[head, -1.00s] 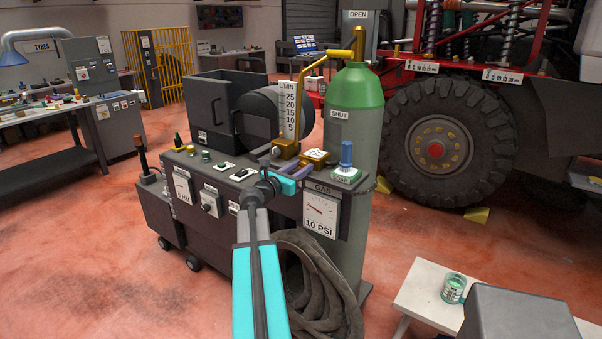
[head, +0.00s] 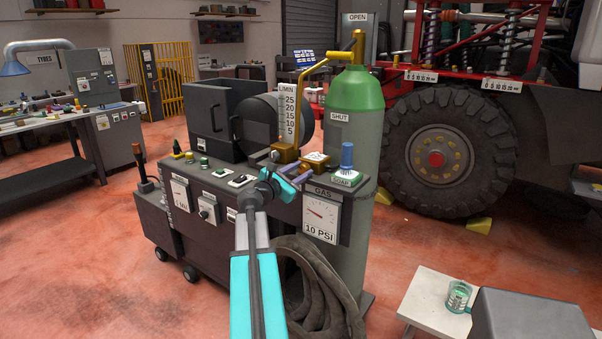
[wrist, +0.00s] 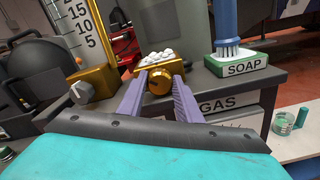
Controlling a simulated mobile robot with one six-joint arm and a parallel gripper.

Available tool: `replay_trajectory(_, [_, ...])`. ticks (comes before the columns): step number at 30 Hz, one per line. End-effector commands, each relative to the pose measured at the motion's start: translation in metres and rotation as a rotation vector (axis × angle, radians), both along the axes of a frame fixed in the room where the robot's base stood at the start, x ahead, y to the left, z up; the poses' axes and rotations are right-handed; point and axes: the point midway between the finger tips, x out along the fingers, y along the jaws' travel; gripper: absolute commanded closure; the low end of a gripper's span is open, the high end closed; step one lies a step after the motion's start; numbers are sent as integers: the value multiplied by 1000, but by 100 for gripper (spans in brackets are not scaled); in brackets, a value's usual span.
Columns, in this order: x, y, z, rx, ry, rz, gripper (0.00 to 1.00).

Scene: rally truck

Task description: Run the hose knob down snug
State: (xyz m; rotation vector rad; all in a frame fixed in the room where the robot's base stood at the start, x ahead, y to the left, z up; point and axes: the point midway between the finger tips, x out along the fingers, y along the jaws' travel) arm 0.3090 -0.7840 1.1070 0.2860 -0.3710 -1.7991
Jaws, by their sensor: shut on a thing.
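The hose knob, a round brass knob (wrist: 159,83), sticks out from the front of a brass block topped with white foam-like blobs (wrist: 163,58). My gripper (wrist: 160,88) has its two purple fingers on either side of the knob, shut on it. In the head view my gripper (head: 304,172) reaches to the block (head: 315,158) on the welder cart's top edge; the knob is hidden there. I cannot tell how tight the knob sits.
Left of the block stands the L/MIN flow tube (head: 288,112) with its brass base (wrist: 92,84). Right are the SOAP tray (head: 347,178) with a blue-handled brush and the green-topped gas cylinder (head: 352,130). Below are the 10 PSI gauge (head: 321,216) and a coiled hose (head: 318,290).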

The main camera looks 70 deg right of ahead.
Motion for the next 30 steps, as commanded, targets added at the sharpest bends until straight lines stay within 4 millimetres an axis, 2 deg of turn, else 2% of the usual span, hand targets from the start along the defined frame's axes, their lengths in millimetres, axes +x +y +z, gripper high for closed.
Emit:
replay_trajectory(3, [-1,1,-2,4,-1,-4,91])
replay_trajectory(4, [-1,1,-2,4,-1,-4,67])
replay_trajectory(7, [-1,1,-2,3,-1,-3,50])
replay_trajectory(20, [1,5,-2,2,0,-1,50])
replay_trajectory(30, [9,38,-2,1,0,2,50])
